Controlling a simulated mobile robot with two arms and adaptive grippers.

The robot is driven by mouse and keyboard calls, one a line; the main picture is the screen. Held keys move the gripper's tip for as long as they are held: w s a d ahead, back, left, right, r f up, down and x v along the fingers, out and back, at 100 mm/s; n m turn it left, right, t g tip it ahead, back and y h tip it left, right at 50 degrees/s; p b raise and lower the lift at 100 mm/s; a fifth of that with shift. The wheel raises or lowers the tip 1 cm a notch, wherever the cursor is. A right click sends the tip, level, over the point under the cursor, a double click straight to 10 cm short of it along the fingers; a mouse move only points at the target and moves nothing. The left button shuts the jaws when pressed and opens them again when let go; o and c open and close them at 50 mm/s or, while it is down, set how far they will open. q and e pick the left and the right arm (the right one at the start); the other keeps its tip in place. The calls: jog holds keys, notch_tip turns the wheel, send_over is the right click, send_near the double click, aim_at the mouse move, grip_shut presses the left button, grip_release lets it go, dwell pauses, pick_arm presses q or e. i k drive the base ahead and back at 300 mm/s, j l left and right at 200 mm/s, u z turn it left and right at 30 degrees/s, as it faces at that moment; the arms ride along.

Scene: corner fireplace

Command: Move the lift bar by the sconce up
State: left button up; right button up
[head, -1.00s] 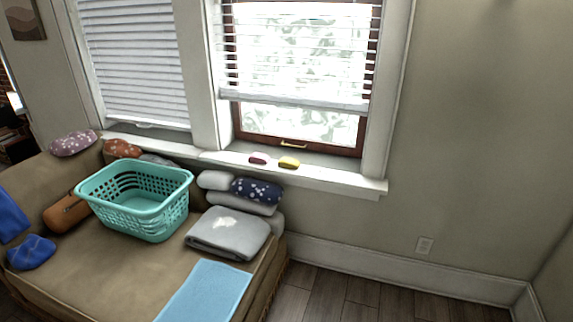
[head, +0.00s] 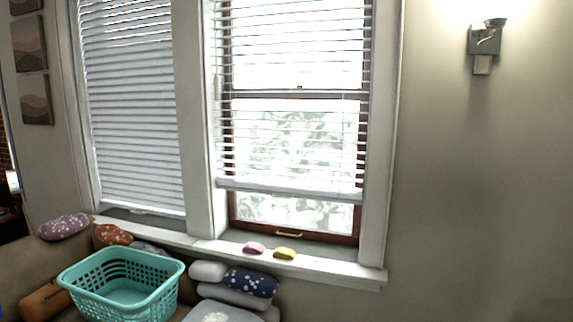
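A lit sconce (head: 485,42) with a metal bracket is fixed to the wall at the upper right. The window (head: 292,150) to its left has a white blind (head: 290,192) lowered over most of it, its bottom rail a little above the sill. Below the blind, a small yellow bar (head: 289,233) sits on the dark red lower frame of the window; it looks like the lift bar. The lower sash looks shut. Neither of my grippers shows in the head view.
A pink item (head: 253,248) and a yellow item (head: 285,253) lie on the windowsill (head: 340,269). A teal laundry basket (head: 122,287) stands on the sofa below, beside several cushions (head: 250,282). A second window (head: 133,110) at left has its blind lowered. The wall at right is bare below the sconce.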

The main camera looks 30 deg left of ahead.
aim_at(292, 195)
jog(key=i+u, duration=0.3)
jog(key=i, duration=0.45)
jog(key=i+u, duration=0.3)
jog(key=i, duration=0.45)
